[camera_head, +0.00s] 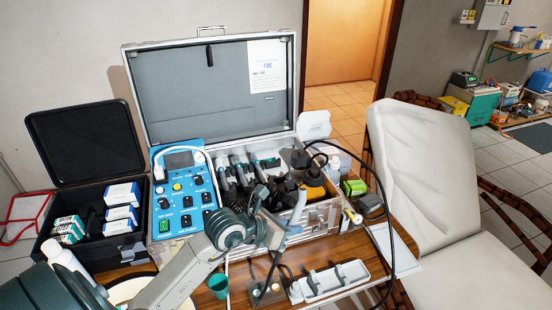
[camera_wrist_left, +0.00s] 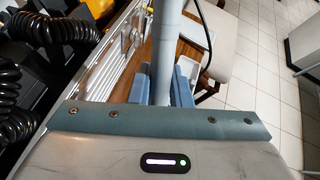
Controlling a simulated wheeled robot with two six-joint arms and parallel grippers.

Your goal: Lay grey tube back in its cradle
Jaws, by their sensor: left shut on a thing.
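My left gripper (camera_head: 289,230) reaches in from the left over the front of the open case. Its blue fingers (camera_wrist_left: 183,88) are shut on the grey tube (camera_wrist_left: 165,45), which runs away between them in the wrist view. In the head view the tube (camera_head: 299,207) stands up, tilted, above the case's front edge. A long white cradle-like holder (camera_head: 335,282) lies on the table's front, below and right of the gripper, apart from the tube. It also shows partly in the wrist view (camera_wrist_left: 194,30). My right gripper is out of view.
A black cable (camera_head: 391,235) loops past the holder. A green cup (camera_head: 218,286) stands left of it. The white chair (camera_head: 425,165) is at right.

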